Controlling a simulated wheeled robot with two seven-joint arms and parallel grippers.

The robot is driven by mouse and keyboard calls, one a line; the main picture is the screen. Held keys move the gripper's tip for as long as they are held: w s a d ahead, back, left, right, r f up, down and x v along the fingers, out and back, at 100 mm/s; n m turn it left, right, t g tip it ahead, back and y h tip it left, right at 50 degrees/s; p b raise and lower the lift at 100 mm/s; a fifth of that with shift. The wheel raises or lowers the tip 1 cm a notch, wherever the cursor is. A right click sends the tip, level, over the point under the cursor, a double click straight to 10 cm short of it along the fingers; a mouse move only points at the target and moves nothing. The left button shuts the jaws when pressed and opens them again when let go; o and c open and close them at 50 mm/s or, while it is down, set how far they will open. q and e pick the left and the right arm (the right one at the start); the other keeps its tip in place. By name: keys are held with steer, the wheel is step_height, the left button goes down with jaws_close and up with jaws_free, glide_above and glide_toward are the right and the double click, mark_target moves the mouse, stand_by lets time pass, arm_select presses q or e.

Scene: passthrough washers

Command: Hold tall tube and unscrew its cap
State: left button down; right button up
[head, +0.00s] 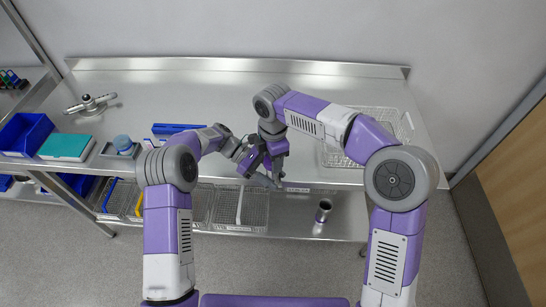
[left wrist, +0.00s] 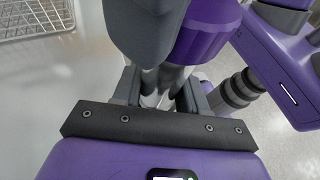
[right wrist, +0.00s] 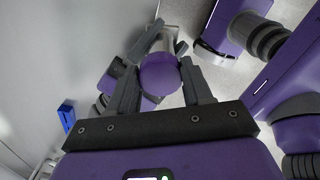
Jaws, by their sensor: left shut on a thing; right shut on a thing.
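The tall tube (left wrist: 150,88) is clear to silvery and shows between the fingers of my left gripper (left wrist: 166,95), which is shut on it. The purple cap (right wrist: 159,74) sits between the fingers of my right gripper (right wrist: 162,84), which is shut on it. The cap also shows close up in the left wrist view (left wrist: 207,30), beside a grey finger of the right gripper. In the right wrist view a silvery part of the tube shows past the cap. Whether the cap still sits on the tube's thread is hidden. In the head view both grippers meet over the bench's front edge.
A wire basket (head: 334,152) stands at the bench's right. A blue rack (head: 178,128), a teal box (head: 66,147) and a blue bin (head: 25,133) are to the left. A dark cup (head: 323,211) stands on the lower shelf. The bench's back middle is clear.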

steer(key=shift+a+r, duration=0.1)
steer(key=shift+r, duration=0.15)
steer(key=shift+r, duration=0.9)
